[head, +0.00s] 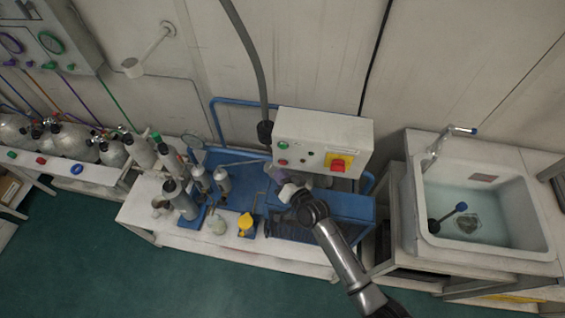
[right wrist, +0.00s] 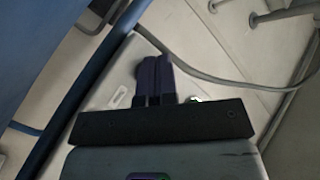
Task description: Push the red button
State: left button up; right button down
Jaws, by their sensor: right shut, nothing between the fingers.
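A pale control box (head: 322,142) stands above the blue bench in the head view. My left gripper is not in view.
A blue tool bench (head: 345,207) holds grey cylinders (head: 182,199) and a yellow item (head: 245,222). A sink (head: 490,250) with water is at the right. A grey hose (head: 250,55) runs down to the box's left side.

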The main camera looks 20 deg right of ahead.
jog(key=shift+s+a+r+p, duration=0.1)
jog(key=shift+s+a+p, duration=0.4)
jog(key=shift+s, duration=0.15)
jog(key=shift+s+a+p, duration=0.35)
jog(key=shift+s+a, duration=0.1)
jog(key=shift+s, duration=0.2)
jog(key=shift+s+a+p, duration=0.35)
jog(key=shift+s+a, duration=0.05)
jog(key=shift+s, duration=0.35)
